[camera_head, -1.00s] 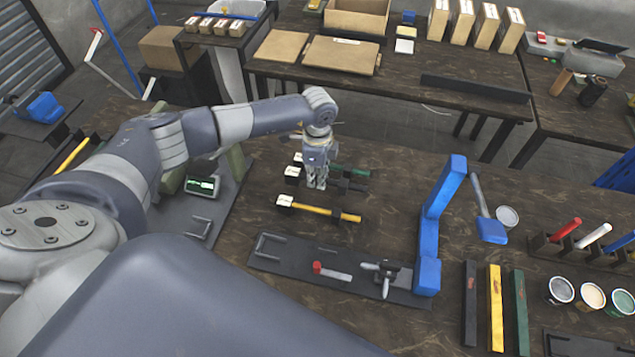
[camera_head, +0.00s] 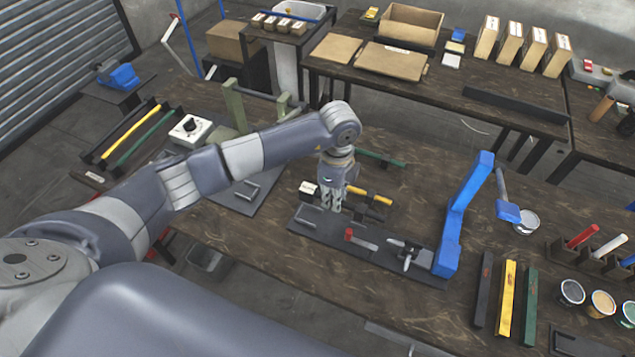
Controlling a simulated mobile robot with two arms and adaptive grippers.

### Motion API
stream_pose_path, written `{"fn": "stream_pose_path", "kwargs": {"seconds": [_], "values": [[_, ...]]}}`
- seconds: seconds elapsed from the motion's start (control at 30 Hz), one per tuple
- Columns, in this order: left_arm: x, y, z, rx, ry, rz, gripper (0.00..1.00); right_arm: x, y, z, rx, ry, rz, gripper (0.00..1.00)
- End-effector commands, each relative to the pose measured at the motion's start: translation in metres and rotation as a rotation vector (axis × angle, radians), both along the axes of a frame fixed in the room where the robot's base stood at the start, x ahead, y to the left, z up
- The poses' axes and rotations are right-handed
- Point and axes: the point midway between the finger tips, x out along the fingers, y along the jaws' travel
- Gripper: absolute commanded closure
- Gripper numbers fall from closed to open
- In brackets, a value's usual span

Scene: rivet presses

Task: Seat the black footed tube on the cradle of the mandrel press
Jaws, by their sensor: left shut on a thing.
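My left gripper (camera_head: 330,203) is shut on the black footed tube (camera_head: 375,209), just behind the left part of the press's base plate. The gripper hides the tube's middle; the dark end shows on its right. A pale block (camera_head: 308,190) on its left appears to be the tube's foot. The mandrel press (camera_head: 458,225) has a blue arched frame on a dark base plate (camera_head: 388,248). The plate bears a wire bracket (camera_head: 315,217), a red-knobbed lever (camera_head: 362,240) and a dark fixture with pale handles (camera_head: 410,254), possibly the cradle. My right gripper is out of view.
The yellow tube (camera_head: 372,195) lies just behind the black one, and the green tube (camera_head: 385,159) farther back. Flat black, yellow and green bars (camera_head: 507,300) lie right of the press. An olive-framed press (camera_head: 238,108) stands left, partly behind my arm.

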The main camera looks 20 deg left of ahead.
Motion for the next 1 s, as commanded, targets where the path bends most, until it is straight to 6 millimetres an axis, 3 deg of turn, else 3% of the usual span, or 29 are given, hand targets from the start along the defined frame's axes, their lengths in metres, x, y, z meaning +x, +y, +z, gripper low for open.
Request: {"fn": "stream_pose_path", "kwargs": {"seconds": [0.13, 0.47, 1.0], "values": [[0.000, -0.004, 0.000, -0.001, -0.002, -0.008, 1.00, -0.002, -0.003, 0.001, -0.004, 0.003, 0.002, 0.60], [0.000, -0.004, 0.000, 0.000, 0.000, -0.007, 1.00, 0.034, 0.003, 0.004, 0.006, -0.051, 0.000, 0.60], [0.000, -0.004, -0.042, -0.001, -0.001, -0.006, 1.00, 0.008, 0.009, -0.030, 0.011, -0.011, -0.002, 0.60]]}}
